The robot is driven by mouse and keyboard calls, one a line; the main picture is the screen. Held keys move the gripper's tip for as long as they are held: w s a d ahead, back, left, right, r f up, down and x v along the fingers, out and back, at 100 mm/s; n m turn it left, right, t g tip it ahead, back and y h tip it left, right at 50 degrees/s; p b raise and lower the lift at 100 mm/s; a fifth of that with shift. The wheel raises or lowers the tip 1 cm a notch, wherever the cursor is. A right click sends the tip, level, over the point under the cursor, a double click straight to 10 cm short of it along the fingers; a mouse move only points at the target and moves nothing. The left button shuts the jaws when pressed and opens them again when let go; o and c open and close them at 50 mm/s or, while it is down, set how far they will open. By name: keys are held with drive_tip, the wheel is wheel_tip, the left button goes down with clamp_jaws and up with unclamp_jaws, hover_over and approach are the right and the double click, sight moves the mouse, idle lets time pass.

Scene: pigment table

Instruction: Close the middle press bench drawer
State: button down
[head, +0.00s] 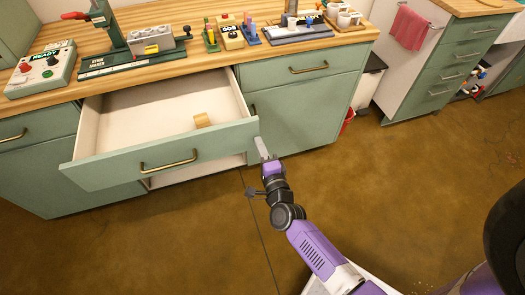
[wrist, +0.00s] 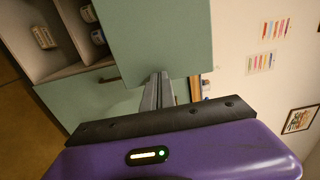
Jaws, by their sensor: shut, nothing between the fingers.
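The press bench (head: 60,195) has a green-fronted upper drawer (head: 105,174) pulled far out. It has a brass bar handle and a small tan object (head: 203,120) inside. Below it, a lower drawer (head: 195,171) also stands out; the upper front hides most of it, so I cannot tell its full opening. I cannot tell for sure which one is the middle drawer. My gripper (head: 262,148) is beside the right end of the upper drawer's front, fingers together and empty. In the wrist view its shut fingers (wrist: 157,90) point at a green panel (wrist: 165,35); contact is unclear.
The wooden benchtop (head: 215,62) holds a green press, a control box (head: 42,68) and small tools. A closed green cabinet front (head: 305,105) lies right of the open drawers. A bin (head: 368,82) and another drawer unit stand farther right. The brown floor in front is clear.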

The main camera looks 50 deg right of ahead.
drive_tip(key=shift+w, duration=0.15)
drive_tip(key=shift+b+x, duration=4.4)
drive_tip(key=shift+x, duration=10.25)
drive_tip(key=shift+r, duration=0.2)
drive_tip(key=p+v, duration=0.2)
drive_tip(key=v, duration=0.5)
drive_tip(key=p+v, duration=0.2)
drive_tip(key=v, duration=0.5)
drive_tip(key=shift+s+a+f, duration=0.1)
drive_tip(key=shift+s+f, duration=0.15)
